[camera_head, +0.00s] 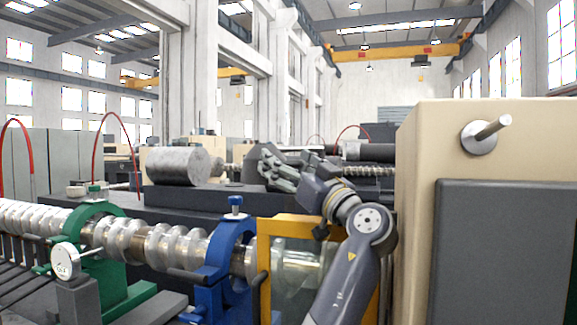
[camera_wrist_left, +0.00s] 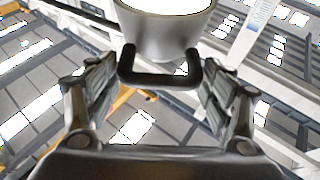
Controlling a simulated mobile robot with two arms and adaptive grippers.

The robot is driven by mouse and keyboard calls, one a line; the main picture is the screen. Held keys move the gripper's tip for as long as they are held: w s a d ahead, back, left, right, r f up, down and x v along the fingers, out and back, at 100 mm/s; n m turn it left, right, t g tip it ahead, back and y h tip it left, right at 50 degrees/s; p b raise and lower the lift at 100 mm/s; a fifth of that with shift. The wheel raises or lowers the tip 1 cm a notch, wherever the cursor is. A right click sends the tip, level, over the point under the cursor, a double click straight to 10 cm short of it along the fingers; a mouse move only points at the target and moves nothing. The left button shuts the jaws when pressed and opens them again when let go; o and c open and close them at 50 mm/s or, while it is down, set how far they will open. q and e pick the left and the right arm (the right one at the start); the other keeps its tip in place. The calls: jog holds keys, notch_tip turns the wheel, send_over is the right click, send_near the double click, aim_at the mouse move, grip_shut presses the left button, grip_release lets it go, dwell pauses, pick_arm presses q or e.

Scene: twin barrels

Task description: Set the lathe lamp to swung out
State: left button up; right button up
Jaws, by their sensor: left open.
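In the left wrist view the lathe lamp shows as a pale grey, round shade (camera_wrist_left: 168,25) with a bright opening, cut off by the top edge. A black U-shaped handle (camera_wrist_left: 160,80) sticks out from it towards me. My left gripper (camera_wrist_left: 159,70) is open, with one finger on each side of the handle; I cannot tell whether they touch it. I cannot make out the lamp in the head view.
A beige machine housing (camera_head: 415,150) stands close on the right. A green steady (camera_head: 98,250) and a blue steady (camera_head: 222,258) surround a long screw shaft (camera_head: 165,245). A metal cylinder (camera_head: 178,166) lies behind.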

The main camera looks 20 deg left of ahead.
pick_arm(q)
jog(key=shift+o, duration=0.7)
jog(key=shift+f, duration=0.1)
pick_arm(e)
jog(key=shift+d, duration=0.25)
jog(key=shift+d, duration=0.1)
pick_arm(q)
notch_tip(320, 180, up, 10)
jog(key=shift+w, duration=0.1)
pick_arm(e)
jog(key=shift+w, duration=0.1)
